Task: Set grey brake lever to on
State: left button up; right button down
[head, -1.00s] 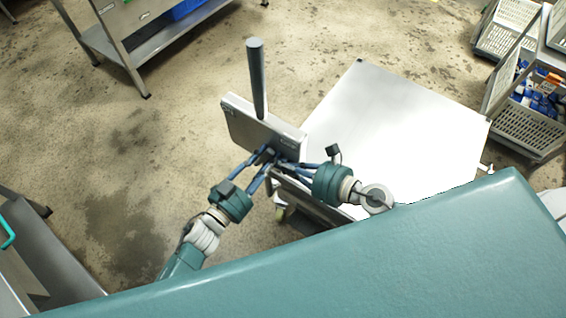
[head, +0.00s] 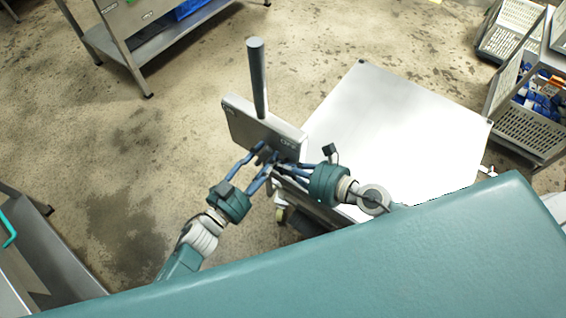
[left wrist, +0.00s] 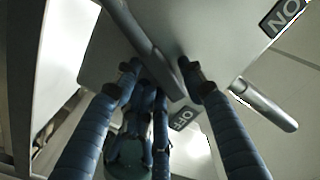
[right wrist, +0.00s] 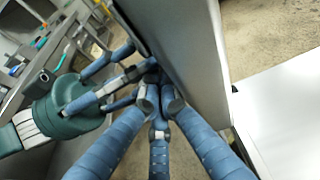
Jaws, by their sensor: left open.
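The grey brake lever (left wrist: 151,48) is a dark bar across a pale panel in the left wrist view. Its free end lies near the OFF label (left wrist: 185,119); the ON label (left wrist: 284,16) is at upper right. My left gripper (left wrist: 162,72) is open, its fingertips on either side of the lever near its free end; I cannot tell whether they touch it. The lever is hidden in the head view.
A grey post (head: 257,78) rises from the panel box. A pale flat-topped cart (head: 400,130) is at right. Crates (head: 525,125) stand at far right, and a metal rack (head: 140,50) at upper left. The floor left of the box is clear.

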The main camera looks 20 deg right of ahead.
pick_arm(q)
jog(key=v, duration=0.7)
jog(key=a+f+n+y, duration=0.35)
jog(key=a+f, duration=0.25)
jog(key=f, duration=0.3)
jog(key=a+f+n+y, duration=0.2)
jog(key=a+f+y, duration=0.25)
jog(key=f, duration=0.45)
jog(key=s+a+f+n+g+y, duration=0.1)
jog(key=s+a+f, duration=0.25)
jog(key=f, duration=0.25)
jog(key=s+a+f+n+g+y, duration=0.1)
jog(key=s+a+f+n+y, duration=0.1)
jog(key=a+f, duration=0.35)
jog(key=s+a+f+n+g+y, duration=0.1)
jog(key=s+f, duration=0.3)
jog(key=s, duration=0.6)
jog(key=s+a+f+n+g+y, duration=0.1)
jog(key=s+a+f+n+g, duration=0.1)
jog(key=s, duration=0.8)
jog(key=s+a+f+n+g+y, duration=0.1)
jog(key=s+a+f+g, duration=0.3)
jog(key=s+f, duration=0.4)
jog(key=shift+s+f+n+g+p, duration=0.2)
jog(key=shift+s+n+g+p, duration=0.25)
jog(key=shift+s, duration=0.75)
pick_arm(e)
jog(key=shift+w+d+r, duration=0.15)
jog(key=shift+w+r, duration=0.35)
